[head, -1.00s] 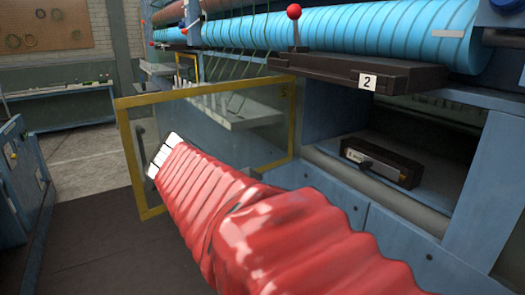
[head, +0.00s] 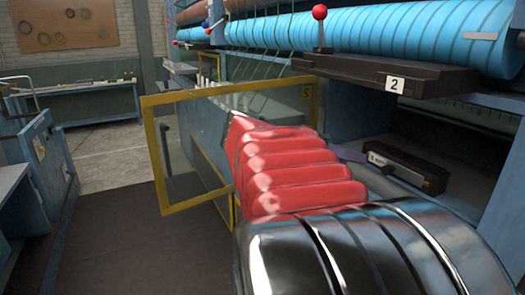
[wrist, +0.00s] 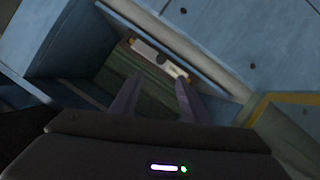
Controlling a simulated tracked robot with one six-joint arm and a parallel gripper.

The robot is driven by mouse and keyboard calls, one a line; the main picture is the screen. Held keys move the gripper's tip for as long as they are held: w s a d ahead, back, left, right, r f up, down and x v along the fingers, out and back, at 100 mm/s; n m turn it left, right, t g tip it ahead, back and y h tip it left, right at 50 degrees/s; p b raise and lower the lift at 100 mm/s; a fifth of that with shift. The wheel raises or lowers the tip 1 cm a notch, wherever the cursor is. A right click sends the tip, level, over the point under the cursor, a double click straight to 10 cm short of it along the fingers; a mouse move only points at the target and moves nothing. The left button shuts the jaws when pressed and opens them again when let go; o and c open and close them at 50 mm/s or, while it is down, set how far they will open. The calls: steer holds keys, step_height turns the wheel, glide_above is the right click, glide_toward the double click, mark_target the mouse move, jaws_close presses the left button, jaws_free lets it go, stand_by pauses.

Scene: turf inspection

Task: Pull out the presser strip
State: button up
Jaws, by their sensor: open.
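A dark, narrow block with a pale label on its front, which I take for the presser strip's end (head: 410,170), sits in the open bay of the blue machine in the head view. In the wrist view its front (wrist: 148,50) shows white and orange parts with a dark knob, just beyond the fingertips. My gripper (wrist: 158,82) is open, with two purple-grey fingers apart and nothing between them. In the head view my red-sleeved arm hides most of the gripper; one greyish finger shows just left of the block.
A yellow-framed clear guard door (head: 180,205) stands open to the left, close beside my arm. A dark ledge marked 2 (head: 395,72) with a red-knobbed lever (head: 320,22) overhangs the bay. Blue rolls (head: 420,35) lie above. Dark floor at the left is clear.

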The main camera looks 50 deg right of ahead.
mark_target(385, 168)
steer(key=x, duration=1.3)
jaws_close()
stand_by(1.0)
